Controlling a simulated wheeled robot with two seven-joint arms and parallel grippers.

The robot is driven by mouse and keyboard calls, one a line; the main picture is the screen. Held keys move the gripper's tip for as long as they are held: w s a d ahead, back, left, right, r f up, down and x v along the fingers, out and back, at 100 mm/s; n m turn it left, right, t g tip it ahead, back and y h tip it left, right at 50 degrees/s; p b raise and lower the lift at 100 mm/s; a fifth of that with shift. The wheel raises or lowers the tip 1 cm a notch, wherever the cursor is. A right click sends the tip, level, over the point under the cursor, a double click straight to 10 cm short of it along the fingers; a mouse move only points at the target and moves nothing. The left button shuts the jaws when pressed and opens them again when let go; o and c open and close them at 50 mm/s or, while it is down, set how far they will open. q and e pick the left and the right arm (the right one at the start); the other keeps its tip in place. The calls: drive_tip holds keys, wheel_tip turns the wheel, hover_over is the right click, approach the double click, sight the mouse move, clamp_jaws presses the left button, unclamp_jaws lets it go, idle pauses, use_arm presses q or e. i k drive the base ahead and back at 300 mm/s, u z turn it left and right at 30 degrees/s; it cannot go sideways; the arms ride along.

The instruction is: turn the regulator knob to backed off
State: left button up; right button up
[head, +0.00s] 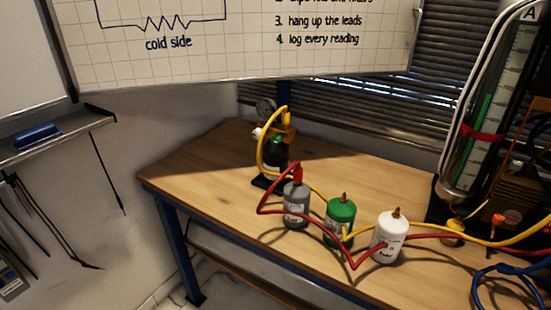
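A small regulator assembly stands near the far left part of the wooden bench (240,150). It has a round gauge (265,111) on top, a brass-orange body (288,132) and a dark bottle (272,163) with a green top below. A small pale part (258,132) sticks out at its left side; it may be the regulator knob, but it is too small to tell its setting. A yellow hose loops over the front of the assembly and partly covers it. Neither of my grippers is in view.
A grey bottle (296,207), a green bottle (340,222) and a white bottle (390,238) stand in front, with red and yellow hoses draped around them. A tall tube rig (480,120) stands at right. A whiteboard (240,45) overhangs the back. The bench's left end is clear.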

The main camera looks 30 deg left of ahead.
sight(257, 132)
drive_tip(key=k, duration=1.2)
drive_tip(key=u, duration=1.05)
drive_tip(key=i, duration=1.2)
drive_tip(key=z, duration=0.05)
